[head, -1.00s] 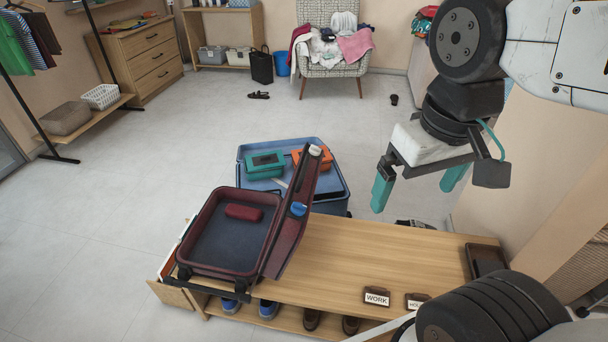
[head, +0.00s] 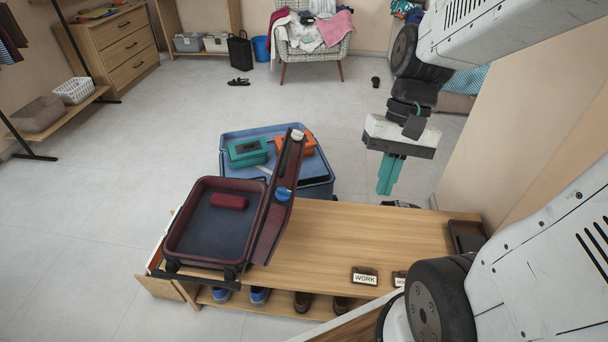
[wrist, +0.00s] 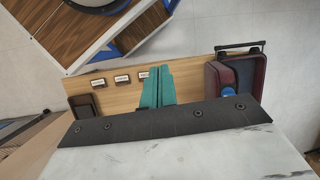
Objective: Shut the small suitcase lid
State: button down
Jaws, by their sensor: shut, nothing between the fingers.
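The small dark red suitcase (head: 185,248) lies open on the left end of the wooden bench. A red pouch (head: 229,201) rests inside its base. The lid (head: 267,226) stands raised on the right side, tilted a little outward, with a blue item (head: 282,194) on it. In the wrist view the suitcase lid (wrist: 226,78) is at the right, partly cut off by my gripper body. My gripper (head: 385,190) has teal fingers closed together, empty, pointing down. It is right of the lid and apart from it, above the bench's back edge. The fingers also show in the wrist view (wrist: 157,86).
The wooden bench (head: 350,225) is bare between lid and tray. Label holders (head: 364,276) sit at its front, a dark tray (head: 466,235) at its right end. A larger open blue suitcase (head: 318,186) with teal and orange boxes stands behind. A wall rises at right.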

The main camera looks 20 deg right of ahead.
jog(key=w+d+f+m+t+y, duration=0.4)
jog(key=w+f+m+t, duration=0.1)
jog(key=w+f+m, duration=0.45)
jog(key=w+d+f+m+t+y, duration=0.3)
jog(key=w+f+m+t+y, duration=0.1)
jog(key=w+f+m, duration=0.5)
jog(key=a+r+x, duration=0.1)
jog(key=r+x, duration=0.1)
jog(key=x, duration=1)
jog(key=shift+a+r+m, duration=0.2)
jog(key=shift+a+m, duration=0.05)
jog(key=shift+m, duration=0.1)
jog(key=shift+s+r, duration=0.1)
